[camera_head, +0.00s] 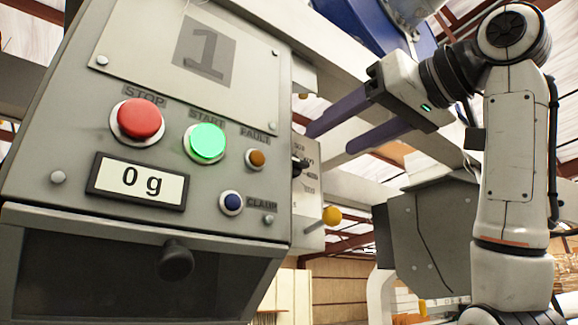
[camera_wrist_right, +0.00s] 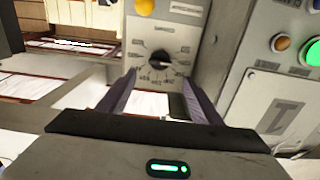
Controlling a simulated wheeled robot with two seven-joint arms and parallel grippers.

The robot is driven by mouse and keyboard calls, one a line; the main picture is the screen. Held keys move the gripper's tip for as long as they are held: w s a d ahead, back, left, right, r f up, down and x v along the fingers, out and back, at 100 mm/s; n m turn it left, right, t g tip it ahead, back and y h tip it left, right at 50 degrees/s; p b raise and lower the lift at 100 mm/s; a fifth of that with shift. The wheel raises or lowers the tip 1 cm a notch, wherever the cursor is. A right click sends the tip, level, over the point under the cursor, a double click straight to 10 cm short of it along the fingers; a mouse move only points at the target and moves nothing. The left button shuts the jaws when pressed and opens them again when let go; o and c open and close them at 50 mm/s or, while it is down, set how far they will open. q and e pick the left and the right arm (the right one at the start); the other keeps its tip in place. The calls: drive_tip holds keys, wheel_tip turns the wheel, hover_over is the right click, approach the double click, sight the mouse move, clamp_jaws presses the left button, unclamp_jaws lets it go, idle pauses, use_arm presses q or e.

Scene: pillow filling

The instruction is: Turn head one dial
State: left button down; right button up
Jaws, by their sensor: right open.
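The head one dial is a black knob (camera_head: 300,166) with a ring of printed marks, on a grey side box right of the panel marked 1. In the right wrist view the dial (camera_wrist_right: 160,57) faces the camera, mostly between the fingers and ahead of them. My right gripper (camera_head: 330,140) comes in from the right, its two dark fingers wide apart and empty, with the tips pointing toward the dial box. The right gripper (camera_wrist_right: 159,78) also shows in the wrist view, where the tips appear short of the knob. My left gripper is out of view.
The panel (camera_head: 110,80) carries a red stop button (camera_head: 137,119), a lit green start button (camera_head: 206,143), orange and blue buttons and a display (camera_head: 137,181) reading 0 g. A yellow knob (camera_head: 332,215) sticks out below the dial. Pale beams run behind my right arm.

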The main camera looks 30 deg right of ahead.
sight(299, 164)
drive_tip(key=w+p, duration=0.2)
drive_tip(key=w, duration=0.7)
drive_tip(key=shift+w+a, duration=0.15)
drive_tip(key=shift+a, duration=0.15)
drive_tip(key=c, duration=0.9)
drive_tip(key=shift+c, duration=0.8)
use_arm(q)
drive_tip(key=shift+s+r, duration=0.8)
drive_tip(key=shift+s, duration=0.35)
